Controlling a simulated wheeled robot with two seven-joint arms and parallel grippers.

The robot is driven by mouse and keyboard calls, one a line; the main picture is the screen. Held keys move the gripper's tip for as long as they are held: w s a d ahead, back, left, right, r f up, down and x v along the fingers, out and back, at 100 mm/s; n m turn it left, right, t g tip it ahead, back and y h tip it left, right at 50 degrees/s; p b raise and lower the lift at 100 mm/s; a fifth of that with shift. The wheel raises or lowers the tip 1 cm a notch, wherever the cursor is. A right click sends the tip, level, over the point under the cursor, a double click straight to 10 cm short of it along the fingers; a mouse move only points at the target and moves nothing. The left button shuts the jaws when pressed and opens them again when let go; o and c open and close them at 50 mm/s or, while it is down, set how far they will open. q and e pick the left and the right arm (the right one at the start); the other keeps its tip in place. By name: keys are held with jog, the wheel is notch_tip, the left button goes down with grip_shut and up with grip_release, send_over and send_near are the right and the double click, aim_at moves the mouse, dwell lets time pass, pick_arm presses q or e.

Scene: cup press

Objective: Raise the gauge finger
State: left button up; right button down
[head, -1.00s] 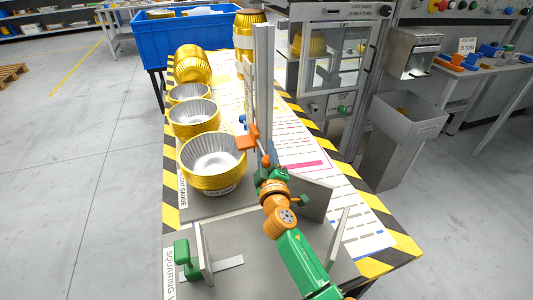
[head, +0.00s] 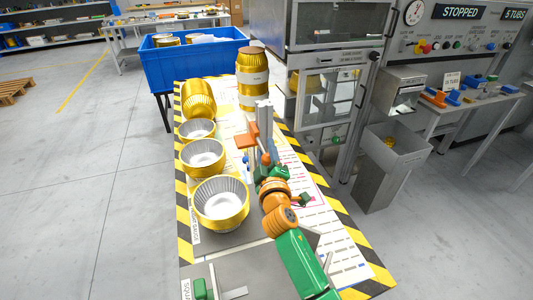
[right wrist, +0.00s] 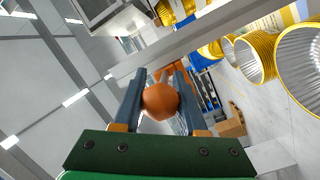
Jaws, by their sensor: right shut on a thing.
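The gauge finger (head: 247,139) is an orange piece on the upright grey gauge post (head: 264,112). It sticks out to the left, above the level of the nearest tub's rim. An orange ball knob (head: 266,159) is at its near side. My right gripper (head: 268,166) is shut on this knob. In the right wrist view, the knob (right wrist: 160,101) sits between the two dark fingers. The nearest gold ribbed tub (head: 221,205) stands open and upright on the gauge plate, left of and below the finger. My left gripper is not in view.
More gold tubs (head: 203,158) stand in a row behind the nearest one, and a tall gold stack (head: 252,80) stands behind the post. A blue crate (head: 195,52) is beyond the bench. The press cabinet (head: 325,98) is at the right. A green clamp (head: 203,289) is at the near left.

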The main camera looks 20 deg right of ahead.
jog(key=shift+r+p, duration=0.7)
jog(key=shift+r, duration=0.75)
jog(key=shift+c, duration=2.3)
grip_release()
jog(key=shift+s, duration=0.1)
jog(key=shift+s+a+f, duration=0.1)
jog(key=shift+s+f, duration=0.1)
jog(key=shift+s, duration=0.2)
jog(key=s+a, duration=0.1)
jog(key=s, duration=0.5)
jog(key=shift+r, duration=0.1)
